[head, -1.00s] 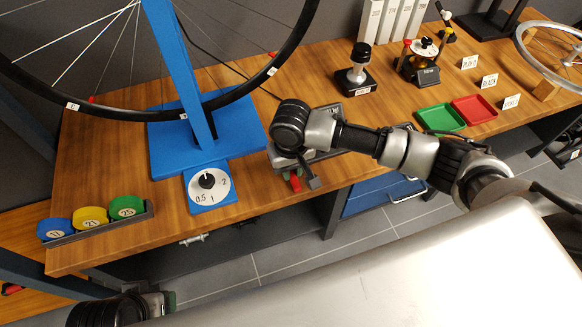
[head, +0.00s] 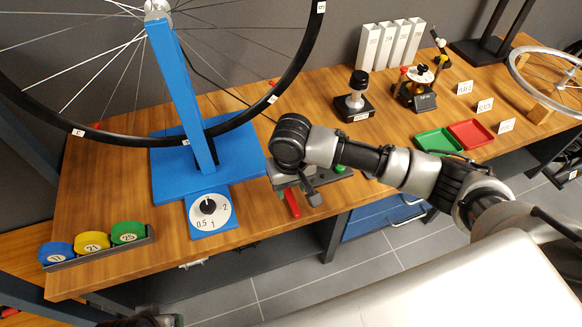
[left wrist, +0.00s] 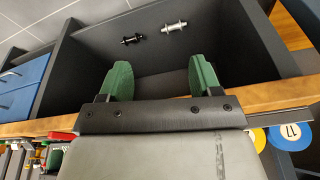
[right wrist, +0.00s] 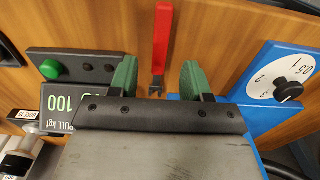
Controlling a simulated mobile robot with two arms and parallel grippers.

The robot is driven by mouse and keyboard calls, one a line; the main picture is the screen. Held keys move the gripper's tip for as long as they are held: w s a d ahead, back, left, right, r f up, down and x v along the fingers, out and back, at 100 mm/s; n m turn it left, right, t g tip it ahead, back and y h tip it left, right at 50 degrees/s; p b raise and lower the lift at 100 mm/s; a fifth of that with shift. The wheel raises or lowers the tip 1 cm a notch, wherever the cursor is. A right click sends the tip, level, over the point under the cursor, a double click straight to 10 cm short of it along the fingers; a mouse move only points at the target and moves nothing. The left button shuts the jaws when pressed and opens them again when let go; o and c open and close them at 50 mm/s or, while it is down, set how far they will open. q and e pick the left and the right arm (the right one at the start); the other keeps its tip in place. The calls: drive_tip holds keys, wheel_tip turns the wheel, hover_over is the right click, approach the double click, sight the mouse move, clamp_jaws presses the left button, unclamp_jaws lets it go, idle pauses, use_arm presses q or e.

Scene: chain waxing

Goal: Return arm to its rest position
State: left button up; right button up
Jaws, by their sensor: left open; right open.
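My right arm reaches in from the right in the head view, its wrist (head: 290,140) above the bench near the pull gauge. In the right wrist view my right gripper (right wrist: 157,80) is open, with green fingers apart. A red-handled tool (right wrist: 161,38) lies on the wood ahead of them, its dark tip between the fingers in the picture; I see no grip on it. The pull gauge (right wrist: 68,103) is to their left. My left gripper (left wrist: 161,80) is open and empty, facing the dark shelf under the bench; in the head view it is mostly cut off at the bottom edge.
The blue wheel stand (head: 178,180) with its dial (head: 210,211) is left of my right wrist. Coloured rolls (head: 92,242) sit at the bench's left end. Green (head: 437,139) and red (head: 469,134) trays lie at right. Two hubs (left wrist: 174,27) lie on the shelf.

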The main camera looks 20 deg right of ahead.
use_arm(q)
wheel_tip(320, 180, down, 8)
drive_tip(key=p, duration=0.1)
drive_tip(key=shift+w+r+p, duration=0.15)
drive_tip(key=shift+p, duration=0.2)
use_arm(e)
wheel_tip(320, 180, up, 7)
